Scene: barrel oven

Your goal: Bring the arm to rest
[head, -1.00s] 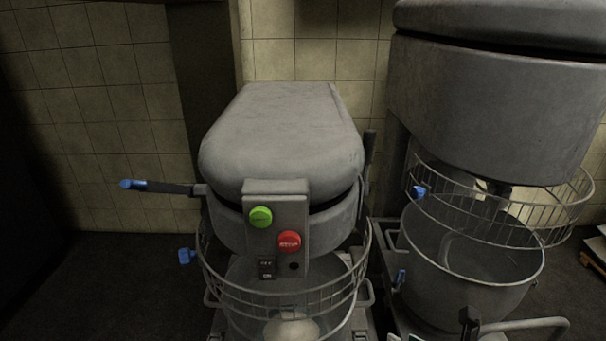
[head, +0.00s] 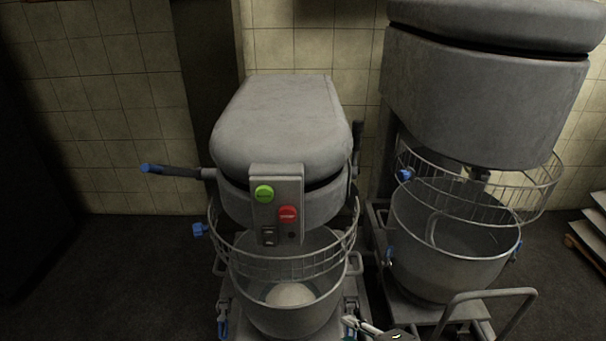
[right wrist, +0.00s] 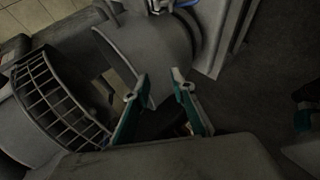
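My right gripper (right wrist: 157,84) shows in the right wrist view with its two green-padded fingers spread apart and nothing between them. Part of my right arm's end (head: 378,330) shows at the bottom edge of the head view, just right of the near mixer's bowl (head: 285,313). Its fingers are hard to make out there. In the right wrist view, a grey bowl (right wrist: 150,55) lies beyond the fingertips; I cannot tell whether they touch it. My left gripper is in neither view.
The near mixer (head: 275,125) has a green and a red button, a wire guard and pale dough (head: 290,294) in its bowl. A larger mixer (head: 480,100) stands to the right. Trays (head: 592,225) are at the far right. The floor at left (head: 120,270) is clear.

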